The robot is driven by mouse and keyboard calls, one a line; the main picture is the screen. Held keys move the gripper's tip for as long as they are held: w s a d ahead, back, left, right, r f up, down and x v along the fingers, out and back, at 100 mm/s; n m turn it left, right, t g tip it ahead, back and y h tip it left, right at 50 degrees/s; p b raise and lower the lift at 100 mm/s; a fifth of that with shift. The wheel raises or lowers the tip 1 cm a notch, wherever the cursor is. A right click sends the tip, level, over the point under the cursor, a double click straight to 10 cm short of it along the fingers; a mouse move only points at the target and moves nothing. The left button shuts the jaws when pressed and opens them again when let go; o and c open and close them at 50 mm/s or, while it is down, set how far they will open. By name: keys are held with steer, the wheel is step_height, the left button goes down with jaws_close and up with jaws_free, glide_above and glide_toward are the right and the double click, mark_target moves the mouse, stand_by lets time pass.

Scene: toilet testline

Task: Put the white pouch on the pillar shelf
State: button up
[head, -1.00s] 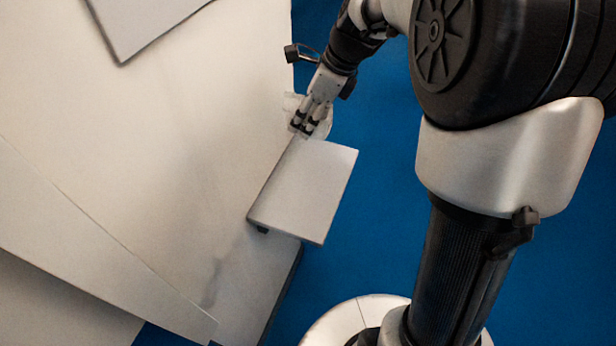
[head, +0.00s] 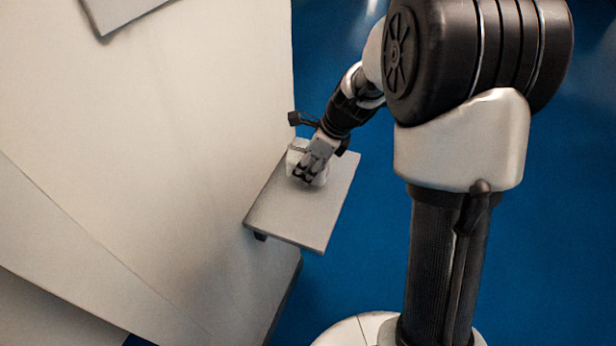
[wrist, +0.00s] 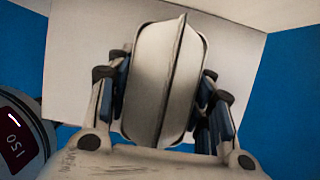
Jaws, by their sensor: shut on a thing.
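The white pouch (wrist: 165,80) is between the two fingers of my gripper (wrist: 160,100) in the wrist view, with a finger pressed to each side. In the head view my gripper (head: 309,173) is over the far part of the pillar shelf (head: 290,215), a flat light-grey board. The pouch (head: 296,158) shows there partly behind the fingers. The shelf surface (wrist: 85,60) also lies behind the pouch in the wrist view. I cannot tell whether the pouch touches the shelf.
A large pale wall panel (head: 190,110) runs along the left of the shelf. Blue floor (head: 370,230) lies to the right. Another grey board (head: 120,10) is at the upper left. The near part of the shelf is bare.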

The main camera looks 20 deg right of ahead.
steer(key=shift+f+b, duration=0.5)
steer(key=shift+f, duration=1.45)
steer(key=shift+f, duration=0.15)
steer(key=o, duration=1.1)
